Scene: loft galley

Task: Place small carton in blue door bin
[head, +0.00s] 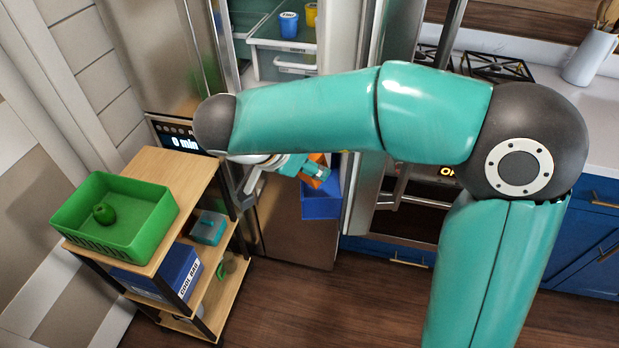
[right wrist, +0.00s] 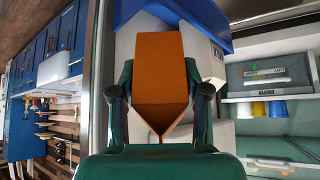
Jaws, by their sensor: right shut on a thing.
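The small carton (head: 317,162) is orange, and my right gripper (head: 308,172) is shut on it. In the right wrist view the carton (right wrist: 158,62) sits between the two fingers of the gripper (right wrist: 158,92). The blue door bin (head: 321,204) hangs on the open fridge door, just below the carton in the head view. A blue surface, apparently this bin (right wrist: 190,18), shows beyond the carton in the right wrist view. I cannot tell whether the carton's far end is inside the bin. My left gripper is out of view.
The open fridge holds a drawer (head: 285,46) with a blue cup (head: 288,24) and a yellow cup (head: 311,14). A wooden shelf cart (head: 185,169) stands at the left with a green crate (head: 148,188) on top. The floor (head: 300,305) in front is clear.

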